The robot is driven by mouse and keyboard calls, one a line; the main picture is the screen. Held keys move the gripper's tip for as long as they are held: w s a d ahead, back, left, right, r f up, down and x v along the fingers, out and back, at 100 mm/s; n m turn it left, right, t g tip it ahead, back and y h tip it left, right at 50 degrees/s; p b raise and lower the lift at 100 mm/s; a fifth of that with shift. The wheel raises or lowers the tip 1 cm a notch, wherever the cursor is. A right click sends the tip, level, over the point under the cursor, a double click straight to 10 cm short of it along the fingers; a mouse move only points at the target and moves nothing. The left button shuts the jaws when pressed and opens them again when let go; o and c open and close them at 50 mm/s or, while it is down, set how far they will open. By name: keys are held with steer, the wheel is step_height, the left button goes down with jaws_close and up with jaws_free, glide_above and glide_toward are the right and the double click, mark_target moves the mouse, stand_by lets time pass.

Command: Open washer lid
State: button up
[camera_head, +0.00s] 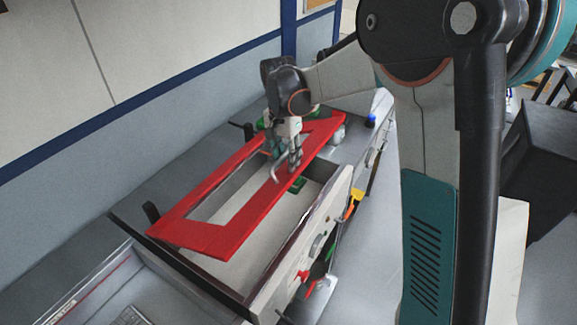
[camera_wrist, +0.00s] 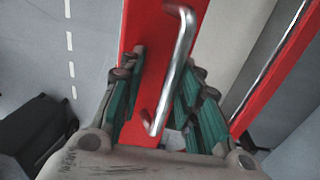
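The washer lid is a red rectangular frame (camera_head: 208,239), lying tilted across the top of a grey open box, the washer (camera_head: 262,297). Its red bar (camera_wrist: 150,32) runs up the wrist view. A bent silver handle (camera_wrist: 176,65) stands on that bar; part of it shows below my gripper in the head view (camera_head: 275,175). My gripper (camera_head: 287,163) is over the lid's right side. In the wrist view its green-sided fingers (camera_wrist: 165,75) are spread on either side of the handle, with a visible gap on the left. The handle's contact with the right finger is unclear.
A grey sink-like basin (camera_head: 85,300) adjoins the washer at the lower left. A blue-striped wall (camera_head: 130,105) runs behind the bench. A black box (camera_head: 540,160) stands at the right. Open floor (camera_head: 385,250) lies in front of the washer.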

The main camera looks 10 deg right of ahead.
steer(key=shift+s+d+f, duration=0.3)
steer(key=shift+f, duration=0.3)
steer(key=shift+c, duration=0.5)
